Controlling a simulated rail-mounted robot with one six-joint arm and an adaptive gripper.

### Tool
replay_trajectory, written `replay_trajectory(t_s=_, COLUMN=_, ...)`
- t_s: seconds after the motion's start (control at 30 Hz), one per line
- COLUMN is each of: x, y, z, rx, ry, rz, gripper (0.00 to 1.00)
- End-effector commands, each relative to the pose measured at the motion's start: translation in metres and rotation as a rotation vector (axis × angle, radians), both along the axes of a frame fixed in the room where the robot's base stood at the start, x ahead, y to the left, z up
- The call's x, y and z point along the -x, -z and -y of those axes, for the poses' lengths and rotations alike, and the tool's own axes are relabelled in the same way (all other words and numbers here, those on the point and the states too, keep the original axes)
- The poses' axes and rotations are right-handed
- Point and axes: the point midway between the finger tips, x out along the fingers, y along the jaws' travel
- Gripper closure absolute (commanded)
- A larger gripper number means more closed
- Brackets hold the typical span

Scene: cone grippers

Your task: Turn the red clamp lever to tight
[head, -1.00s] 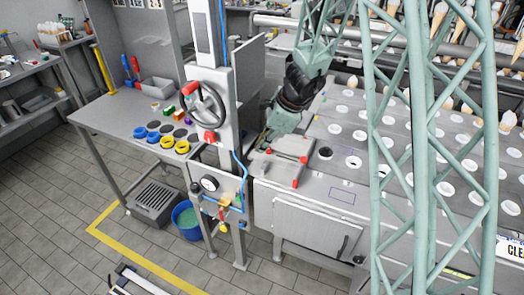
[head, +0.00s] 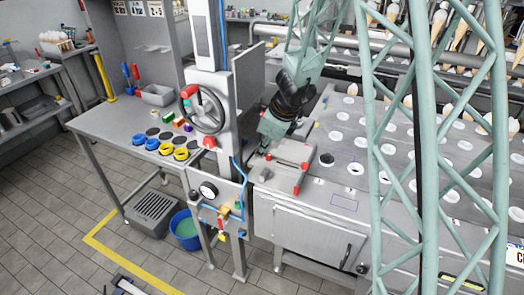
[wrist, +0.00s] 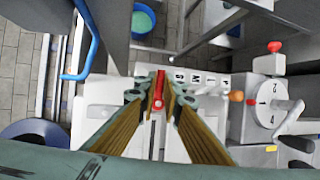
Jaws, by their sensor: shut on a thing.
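The red clamp lever (wrist: 158,92) shows in the wrist view as a narrow red bar between my two fingertips. My gripper (wrist: 159,88) is shut on it, with a finger on each side. Part of the lever is hidden by the fingers. In the head view my gripper (head: 266,146) reaches down to the left side of a light grey fixture plate (head: 283,179) with several red parts on it. I cannot tell how far the lever is turned.
A handwheel (head: 205,108) on a tall grey machine stands left of my arm. In the wrist view a dialled unit (wrist: 268,105) with a red knob (wrist: 275,46) and an orange knob (wrist: 236,96) is close on the right. The bench with round holes (head: 375,140) extends right.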

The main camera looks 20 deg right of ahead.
Motion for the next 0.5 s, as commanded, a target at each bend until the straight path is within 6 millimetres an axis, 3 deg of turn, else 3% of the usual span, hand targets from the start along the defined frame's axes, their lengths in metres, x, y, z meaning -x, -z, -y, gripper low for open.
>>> replay_trajectory(t_s=0.07, x=-0.0002, y=-0.0002, z=0.0001, rx=0.0, ry=0.0, rz=0.0, gripper=1.0)
replay_trajectory(t_s=0.1, x=-0.0002, y=-0.0002, z=0.0001, rx=0.0, ry=0.0, rz=0.0, gripper=0.91)
replay_trajectory(t_s=0.23, x=-0.0002, y=-0.0002, z=0.0001, rx=0.0, ry=-0.001, rz=0.0, gripper=0.79)
replay_trajectory(t_s=0.5, x=0.0, y=-0.0001, z=0.0001, rx=0.0, ry=-0.001, rz=0.0, gripper=0.79)
